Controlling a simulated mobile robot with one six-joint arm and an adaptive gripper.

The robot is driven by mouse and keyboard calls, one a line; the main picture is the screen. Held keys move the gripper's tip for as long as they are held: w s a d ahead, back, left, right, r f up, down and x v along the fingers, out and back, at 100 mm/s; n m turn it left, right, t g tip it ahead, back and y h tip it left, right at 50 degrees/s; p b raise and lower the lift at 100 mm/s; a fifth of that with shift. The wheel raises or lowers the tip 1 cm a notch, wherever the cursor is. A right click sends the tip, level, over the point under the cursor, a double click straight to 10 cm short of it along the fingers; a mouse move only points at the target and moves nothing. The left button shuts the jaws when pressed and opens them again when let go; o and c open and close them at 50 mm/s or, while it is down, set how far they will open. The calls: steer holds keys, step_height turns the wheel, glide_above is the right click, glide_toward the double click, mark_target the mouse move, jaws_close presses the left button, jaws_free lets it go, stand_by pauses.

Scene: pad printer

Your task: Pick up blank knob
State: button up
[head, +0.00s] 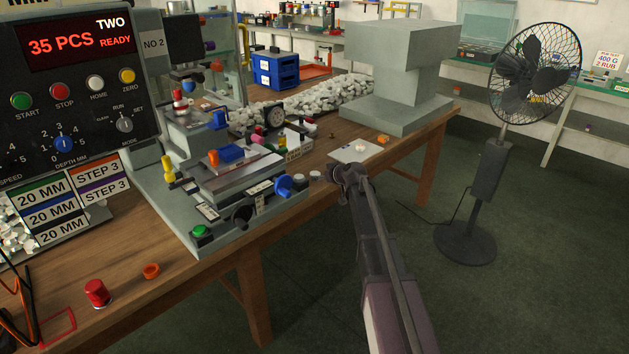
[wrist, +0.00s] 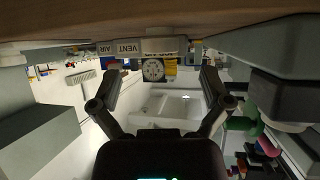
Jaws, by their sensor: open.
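Many pale, unprinted knobs lie in a heap (head: 310,100) on the wooden bench in the head view. A small white piece (head: 360,148) lies on a pale sheet (head: 346,155) near the bench's front edge, and a pale round piece (head: 315,175) is just left of my gripper. I cannot tell which is the blank knob of the task. My gripper (head: 345,174) is at the bench's front edge, in front of the sheet. In the wrist view my gripper (wrist: 160,88) has its two fingers spread wide. No knob is clearly visible between them.
The pad printer (head: 230,178) stands to the left, close to my gripper, with a blue knob (head: 283,186) on its front. A grey stand (head: 400,75) is behind right. A fan (head: 535,75) stands right.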

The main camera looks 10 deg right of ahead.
mark_target(315, 173)
steer(key=shift+w, duration=0.15)
steer(key=shift+r+b+x, duration=0.1)
steer(key=shift+b+x, duration=0.4)
steer(key=shift+x, duration=0.8)
steer(key=shift+r+b+x, duration=0.15)
steer(key=shift+b+x, duration=0.35)
steer(key=shift+x, duration=0.8)
steer(key=shift+a, duration=0.15)
steer(key=c, duration=0.9)
